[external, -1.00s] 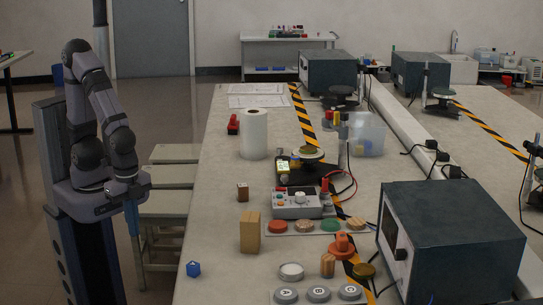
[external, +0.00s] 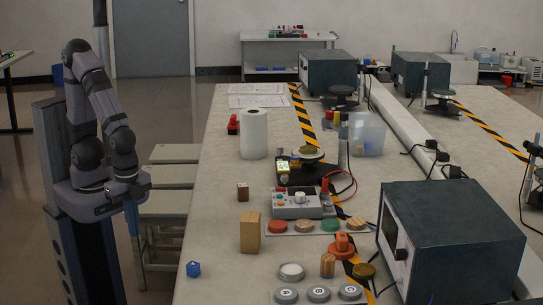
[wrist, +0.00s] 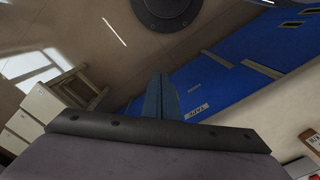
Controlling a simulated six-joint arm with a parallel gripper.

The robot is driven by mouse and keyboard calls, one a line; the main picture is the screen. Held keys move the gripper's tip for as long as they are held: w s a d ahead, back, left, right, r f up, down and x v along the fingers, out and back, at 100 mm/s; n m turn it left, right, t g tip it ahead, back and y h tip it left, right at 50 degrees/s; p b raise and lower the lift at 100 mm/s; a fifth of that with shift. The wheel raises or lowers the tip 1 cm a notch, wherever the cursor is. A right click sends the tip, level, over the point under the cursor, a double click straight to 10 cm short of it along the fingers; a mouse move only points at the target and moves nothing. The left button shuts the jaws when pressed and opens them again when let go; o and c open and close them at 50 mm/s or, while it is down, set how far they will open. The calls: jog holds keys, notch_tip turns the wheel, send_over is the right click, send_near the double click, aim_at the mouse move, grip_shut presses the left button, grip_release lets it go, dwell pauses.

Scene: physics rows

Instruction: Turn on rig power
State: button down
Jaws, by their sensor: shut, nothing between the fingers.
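A grey control box (external: 297,204) with a white knob, small coloured buttons and a screen stands on the bench, with a red post at its right end. Behind it is a dark rig base (external: 310,178) with a lit display and a round disc on top; a red cable loops at its right. Which control is the rig power is too small to tell. My gripper (external: 132,226) hangs left of the bench, well away from the box. In the wrist view my gripper (wrist: 160,80) is shut and empty, with its blue-grey fingers together; the control box is not in that view.
On the bench near the box are a wooden block (external: 250,232), a small brown block (external: 242,192), a paper roll (external: 254,134), a row of coloured discs, an orange knob (external: 342,244) and a blue cube (external: 193,269). A large dark instrument (external: 450,240) stands right. Stools (external: 168,203) line the bench's left side.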

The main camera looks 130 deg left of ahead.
jog(key=s+a+r+n+g+p, duration=0.25)
jog(key=a+r+n+p, duration=0.2)
jog(key=a+p, duration=0.35)
jog(key=w+a+r+n+t+p, duration=0.1)
jog(key=w+a+r+n+p, duration=0.15)
jog(key=a, duration=0.45)
jog(key=w+a+r+n+t+p, duration=0.1)
jog(key=w+a+p, duration=0.15)
jog(key=a, duration=0.35)
jog(key=w+a+r+n+p, duration=0.1)
jog(key=w+a+r, duration=0.1)
jog(key=w+a, duration=0.35)
jog(key=w+a+r+t+y, duration=0.2)
jog(key=w+a+r, duration=0.5)
jog(key=a+r, duration=0.3)
jog(key=shift+w+a+r, duration=0.2)
jog(key=shift+a, duration=1.05)
jog(key=shift+t, duration=0.25)
jog(key=shift+f, duration=0.1)
